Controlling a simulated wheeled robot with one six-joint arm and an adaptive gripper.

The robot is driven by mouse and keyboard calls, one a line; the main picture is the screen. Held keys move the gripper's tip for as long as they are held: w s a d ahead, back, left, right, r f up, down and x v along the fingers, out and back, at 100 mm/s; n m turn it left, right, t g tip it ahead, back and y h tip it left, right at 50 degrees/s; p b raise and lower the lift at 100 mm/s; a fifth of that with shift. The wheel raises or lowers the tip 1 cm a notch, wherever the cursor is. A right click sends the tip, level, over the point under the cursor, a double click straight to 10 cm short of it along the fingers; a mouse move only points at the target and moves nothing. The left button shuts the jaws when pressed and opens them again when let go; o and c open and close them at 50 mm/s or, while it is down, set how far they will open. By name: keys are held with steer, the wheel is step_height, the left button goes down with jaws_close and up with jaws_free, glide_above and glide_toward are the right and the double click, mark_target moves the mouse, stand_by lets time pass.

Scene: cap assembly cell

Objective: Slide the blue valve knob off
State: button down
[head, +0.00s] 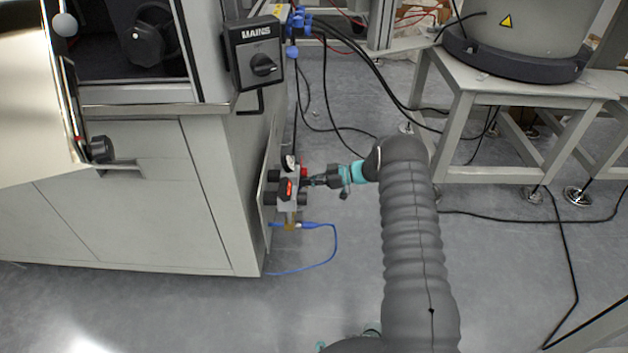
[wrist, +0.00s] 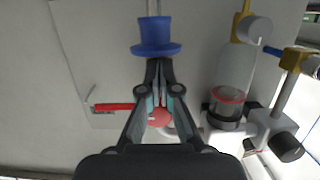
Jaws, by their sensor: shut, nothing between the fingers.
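The blue valve knob (wrist: 156,36), shaped like a top hat with a wide brim, is at the upper middle of the wrist view, in front of a pale panel (wrist: 90,60). My gripper (wrist: 155,68) is shut and empty, with its fingertips just below the knob's brim in the picture. I cannot tell whether the tips touch the brim. In the head view my gripper (head: 314,182) reaches leftward to the valve assembly on the cabinet's side. I cannot make out the knob for certain there.
A red lever (wrist: 113,107) and a red round part (wrist: 158,118) lie behind and beside my fingers. A clear bowl (wrist: 235,75) with brass fittings stands to the right. In the head view, a blue hose (head: 334,245) loops below the valves by the grey cabinet (head: 120,235).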

steer(key=shift+f, duration=0.1)
stand_by(0.3)
step_height(320, 180, down, 3)
steer(key=b, duration=0.4)
steer(key=shift+r, duration=0.2)
steer(key=b+v, duration=0.2)
steer(key=v, duration=0.8)
steer(key=shift+r, duration=0.3)
steer(key=shift+a, duration=0.1)
